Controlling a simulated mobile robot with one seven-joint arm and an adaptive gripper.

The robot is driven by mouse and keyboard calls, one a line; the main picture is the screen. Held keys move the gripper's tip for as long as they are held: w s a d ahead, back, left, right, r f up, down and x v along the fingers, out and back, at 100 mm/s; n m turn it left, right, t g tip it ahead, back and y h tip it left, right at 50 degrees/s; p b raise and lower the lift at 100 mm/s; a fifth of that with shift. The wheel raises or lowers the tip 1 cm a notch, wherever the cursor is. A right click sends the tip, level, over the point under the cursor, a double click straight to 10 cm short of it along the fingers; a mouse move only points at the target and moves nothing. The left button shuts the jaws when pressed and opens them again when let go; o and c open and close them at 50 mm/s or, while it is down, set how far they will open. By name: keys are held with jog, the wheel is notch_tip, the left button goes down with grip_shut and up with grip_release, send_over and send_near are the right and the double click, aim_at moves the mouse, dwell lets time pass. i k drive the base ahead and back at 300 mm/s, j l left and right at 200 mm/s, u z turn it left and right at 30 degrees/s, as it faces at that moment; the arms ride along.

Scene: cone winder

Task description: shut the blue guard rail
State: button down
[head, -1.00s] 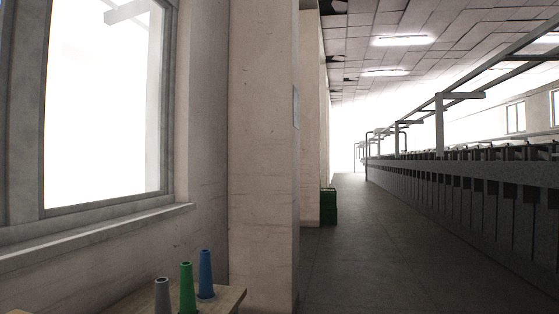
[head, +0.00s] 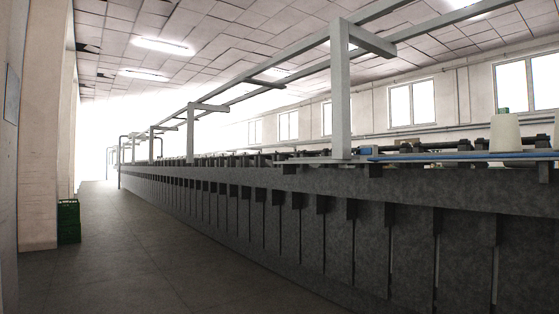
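A blue rail (head: 460,156) shows at the right of the head view. It runs along the top edge of the long grey winding machine (head: 340,225) and reaches the right picture edge. A white cone of yarn (head: 505,134) stands behind it. From this distance I cannot tell whether the rail is open or shut. My gripper is not in view.
A clear grey floor aisle (head: 130,250) runs along the machine's left side. A green crate (head: 68,221) stands by the wall pillar (head: 40,150) at the left. A grey overhead frame (head: 339,90) rises from the machine.

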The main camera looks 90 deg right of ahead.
aim_at(542, 155)
jog(key=z, duration=3.75)
jog(key=i+l+z, duration=0.1)
jog(key=i, duration=0.3)
jog(key=i+l, duration=0.2)
jog(key=i, duration=0.25)
jog(key=i+l+z, duration=0.15)
jog(key=i, duration=0.25)
